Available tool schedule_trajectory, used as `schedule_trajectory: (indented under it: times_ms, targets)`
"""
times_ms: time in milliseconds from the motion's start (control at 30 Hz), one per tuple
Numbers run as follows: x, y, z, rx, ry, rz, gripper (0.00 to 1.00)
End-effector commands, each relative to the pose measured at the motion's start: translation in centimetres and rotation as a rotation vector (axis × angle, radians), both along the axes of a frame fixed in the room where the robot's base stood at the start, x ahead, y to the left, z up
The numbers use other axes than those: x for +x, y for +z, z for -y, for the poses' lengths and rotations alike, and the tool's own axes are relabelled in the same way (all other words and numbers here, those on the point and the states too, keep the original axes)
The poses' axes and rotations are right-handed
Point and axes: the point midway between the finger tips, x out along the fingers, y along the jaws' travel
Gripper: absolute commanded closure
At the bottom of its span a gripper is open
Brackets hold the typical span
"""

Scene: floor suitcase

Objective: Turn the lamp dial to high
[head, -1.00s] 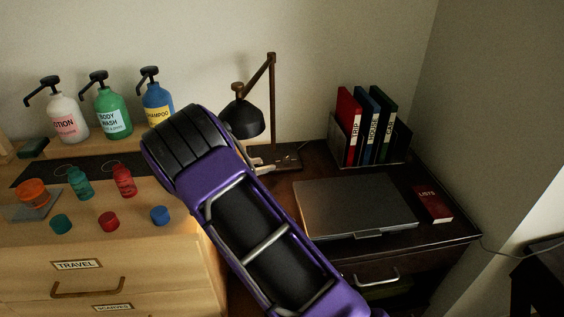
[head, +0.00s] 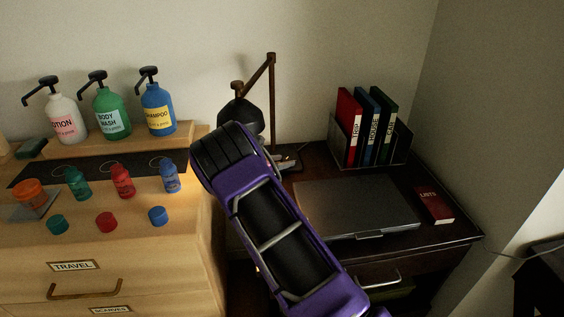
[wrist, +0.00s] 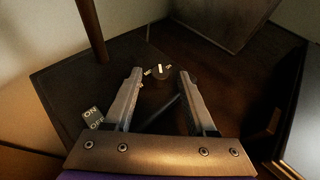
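The black desk lamp has a brown jointed stand (head: 271,85) and a dark shade (head: 241,113), partly hidden by my purple arm. Its dark base also shows in the wrist view (wrist: 62,85). On the base is a small dark round dial (wrist: 158,73) with a pale pointer mark and small pale labels around it, too small to read. ON and OFF lettering (wrist: 92,117) stands at the left. My gripper (wrist: 160,75) is open and empty, its fingertips on either side of the dial in the picture. I cannot tell whether they touch it. In the head view, my arm hides most of the gripper.
A closed grey laptop (head: 355,205) and a red book (head: 434,205) lie on the dark desk. A file holder (head: 345,150) with several binders stands behind. The wooden dresser (head: 130,250) with pump bottles, small bottles and caps is at the left.

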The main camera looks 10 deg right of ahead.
Motion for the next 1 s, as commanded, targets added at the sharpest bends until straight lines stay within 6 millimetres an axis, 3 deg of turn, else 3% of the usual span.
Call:
schedule_trajectory:
  times_ms: [33,300,633,1000]
  targets:
    - [-0.01,0.00,0.00,0.000,0.000,0.000,0.55]
    - [-0.02,0.01,-0.01,0.000,0.000,0.000,1.00]
    - [0.22,0.00,-0.08,-0.002,-0.036,0.006,1.00]
    - [0.78,0.12,-0.29,-0.004,-0.253,0.009,1.00]
